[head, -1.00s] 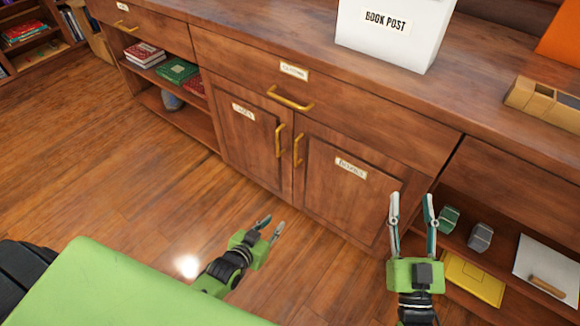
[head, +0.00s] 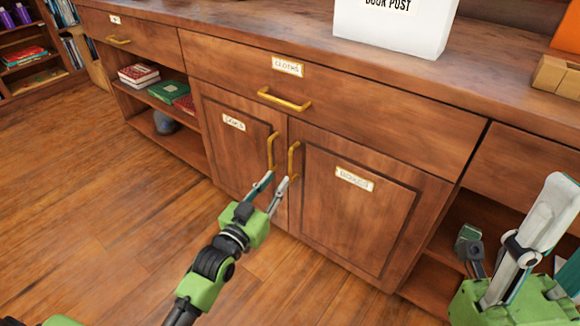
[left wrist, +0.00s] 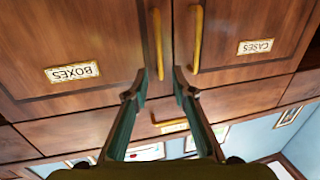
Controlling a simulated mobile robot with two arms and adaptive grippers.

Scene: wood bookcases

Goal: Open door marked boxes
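The door marked BOXES (head: 345,215) is the right one of a pair of shut cabinet doors; it also shows in the left wrist view (left wrist: 75,30). Its upright brass handle (head: 293,160) is near its left edge. The door marked CASES (head: 232,150) with its own handle (head: 272,151) is beside it. My left gripper (head: 277,178) is open, with its fingertips just below the two handles. In the left wrist view the BOXES handle (left wrist: 158,42) lines up with the gap between the fingers (left wrist: 159,74); contact cannot be told. My right gripper (head: 510,210) is open and empty.
A drawer marked CLOTHS (head: 350,100) is above the doors. Open shelves with books (head: 140,75) are to the left. A white BOOK POST box (head: 390,25) stands on the counter. The wood floor (head: 90,190) in front is clear.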

